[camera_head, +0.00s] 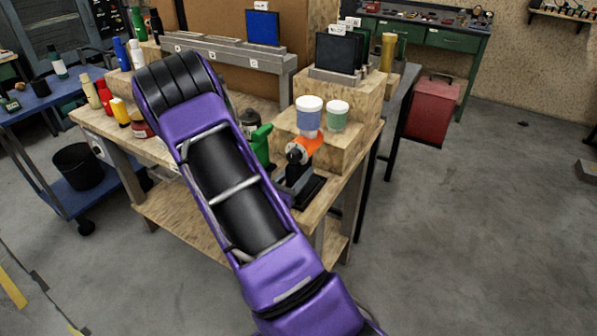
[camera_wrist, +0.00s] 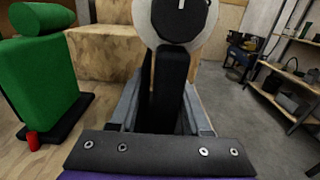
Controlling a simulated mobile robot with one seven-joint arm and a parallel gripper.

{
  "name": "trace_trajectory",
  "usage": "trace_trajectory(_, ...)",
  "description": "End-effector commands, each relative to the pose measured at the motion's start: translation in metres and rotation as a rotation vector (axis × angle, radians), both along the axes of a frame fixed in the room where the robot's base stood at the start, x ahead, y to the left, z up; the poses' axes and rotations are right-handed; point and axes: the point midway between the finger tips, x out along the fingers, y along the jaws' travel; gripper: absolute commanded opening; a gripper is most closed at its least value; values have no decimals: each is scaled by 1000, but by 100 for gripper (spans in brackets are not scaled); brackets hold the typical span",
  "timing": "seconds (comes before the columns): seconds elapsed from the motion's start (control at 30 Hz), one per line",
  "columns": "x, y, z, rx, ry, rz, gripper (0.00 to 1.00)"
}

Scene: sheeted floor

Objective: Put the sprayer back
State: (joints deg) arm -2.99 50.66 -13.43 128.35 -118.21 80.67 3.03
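The sprayer (camera_head: 304,142) has an orange and black body and a dark handle. It stands upright at the near right part of the wooden workbench (camera_head: 352,178). In the wrist view its black handle (camera_wrist: 172,80) rises between the two grey fingers of my gripper (camera_wrist: 165,100), with a round black back end and a pale disc above. The fingers lie close along both sides of the handle and look shut on it. In the head view my purple arm hides my gripper. Whether the sprayer's base touches the bench is unclear.
A green tool (camera_head: 262,143) stands just left of the sprayer, also large in the wrist view (camera_wrist: 45,80). Open floor lies to the right.

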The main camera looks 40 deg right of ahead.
Motion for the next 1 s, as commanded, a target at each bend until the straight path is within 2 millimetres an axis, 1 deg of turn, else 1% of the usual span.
trace_trajectory(0.03,0,0,1,0,0,0,59)
trace_trajectory(0.1,0,0,0,0,0,0,71)
trace_trajectory(0.13,0,0,0,0,0,0,74)
trace_trajectory(0.37,0,0,1,0,0,0,74)
trace_trajectory(0.5,0,2,5,1,0,1,74)
trace_trajectory(0.57,-3,9,3,1,1,3,74)
trace_trajectory(0.67,-9,26,3,1,1,6,74)
trace_trajectory(0.9,-29,75,2,1,1,7,74)
trace_trajectory(1.0,-36,91,2,0,0,5,74)
